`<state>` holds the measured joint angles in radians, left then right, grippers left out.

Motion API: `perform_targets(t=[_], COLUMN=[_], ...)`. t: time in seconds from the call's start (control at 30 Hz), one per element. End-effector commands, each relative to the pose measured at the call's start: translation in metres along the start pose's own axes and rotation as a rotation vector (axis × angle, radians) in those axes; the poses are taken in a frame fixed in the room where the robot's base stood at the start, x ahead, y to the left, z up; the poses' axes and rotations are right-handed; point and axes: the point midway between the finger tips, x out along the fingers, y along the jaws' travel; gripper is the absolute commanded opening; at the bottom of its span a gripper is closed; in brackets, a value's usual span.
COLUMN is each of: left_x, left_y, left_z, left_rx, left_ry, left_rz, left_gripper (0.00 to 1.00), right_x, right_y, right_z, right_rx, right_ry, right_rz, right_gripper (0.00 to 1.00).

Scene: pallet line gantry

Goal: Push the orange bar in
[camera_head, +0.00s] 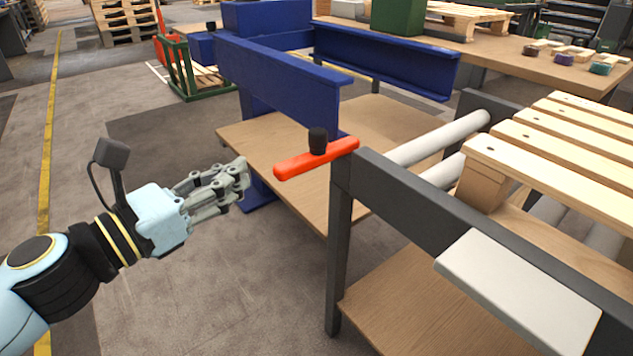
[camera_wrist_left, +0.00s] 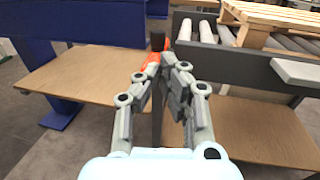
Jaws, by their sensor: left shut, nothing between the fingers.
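The orange bar (camera_head: 316,159) sticks out from the end of the dark grey conveyor frame (camera_head: 430,205), with a black knob (camera_head: 318,141) upright on it. My left gripper (camera_head: 243,172) is shut and empty, a little left of the bar's free end and apart from it in the head view. In the left wrist view the bar (camera_wrist_left: 152,59) and its knob (camera_wrist_left: 158,41) show just beyond my shut fingertips (camera_wrist_left: 160,68), which partly hide the bar. My right gripper is not in view.
A wooden pallet (camera_head: 560,135) rests on the conveyor's rollers (camera_head: 437,138). A light grey plate (camera_head: 515,290) juts from the conveyor's near side. Blue beams (camera_head: 280,75) stand behind the bar, above a wooden shelf (camera_head: 260,150).

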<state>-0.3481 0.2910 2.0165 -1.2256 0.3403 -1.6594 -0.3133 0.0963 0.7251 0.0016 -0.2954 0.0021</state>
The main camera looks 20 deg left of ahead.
Motion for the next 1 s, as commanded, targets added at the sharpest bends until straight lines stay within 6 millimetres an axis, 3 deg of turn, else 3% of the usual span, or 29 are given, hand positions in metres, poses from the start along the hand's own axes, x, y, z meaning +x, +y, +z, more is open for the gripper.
perform_targets(t=[0.03, 0.13, 0.63, 0.77, 1.0], left_x=[-0.002, -0.003, 0.002, 0.018, 0.069], left_y=[-0.001, 0.0, 0.001, 0.001, 0.0], left_z=[-0.012, -0.021, -0.019, -0.017, -0.018], left_rx=[0.001, 0.0, -0.005, -0.005, -0.007], left_ry=[0.004, 0.013, 0.011, 0.007, 0.008], left_rz=[-0.005, -0.006, -0.002, -0.001, -0.002], left_gripper=[0.0, 0.0, 0.0, 0.0, 0.0], right_x=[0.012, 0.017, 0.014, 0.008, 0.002], right_y=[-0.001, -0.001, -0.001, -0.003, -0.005], right_z=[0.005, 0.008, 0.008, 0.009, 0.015], right_rx=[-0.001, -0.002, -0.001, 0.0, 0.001], right_ry=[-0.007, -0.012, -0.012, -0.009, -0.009], right_rz=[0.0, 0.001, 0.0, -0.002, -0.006], right_gripper=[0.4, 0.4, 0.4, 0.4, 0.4])
